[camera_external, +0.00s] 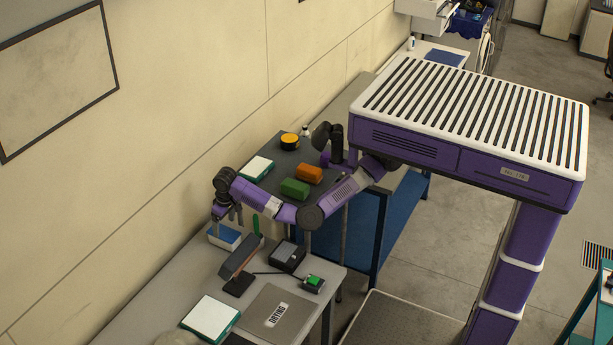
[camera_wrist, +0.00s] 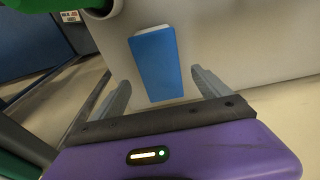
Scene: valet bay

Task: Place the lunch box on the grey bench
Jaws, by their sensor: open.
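My gripper (camera_external: 226,212) is open and points down over the near light grey bench (camera_external: 160,300), close to the wall. A blue-topped box with white sides (camera_external: 224,237) sits on that bench just below it. In the wrist view this blue box (camera_wrist: 156,64) shows between and beyond the two spread fingers, with no visible contact. Nothing is held. A green rounded box (camera_external: 295,188) and an orange one (camera_external: 309,173) lie on the dark grey bench (camera_external: 285,160) behind. I cannot tell for sure which box is the lunch box.
A green upright thing (camera_external: 256,223) stands close right of my gripper. A tilted dark panel on a stand (camera_external: 239,257), a black device (camera_external: 287,256), a green-button box (camera_external: 313,284), a grey labelled plate (camera_external: 278,316) and a white-topped green box (camera_external: 210,318) crowd the near bench. Its left part is clear.

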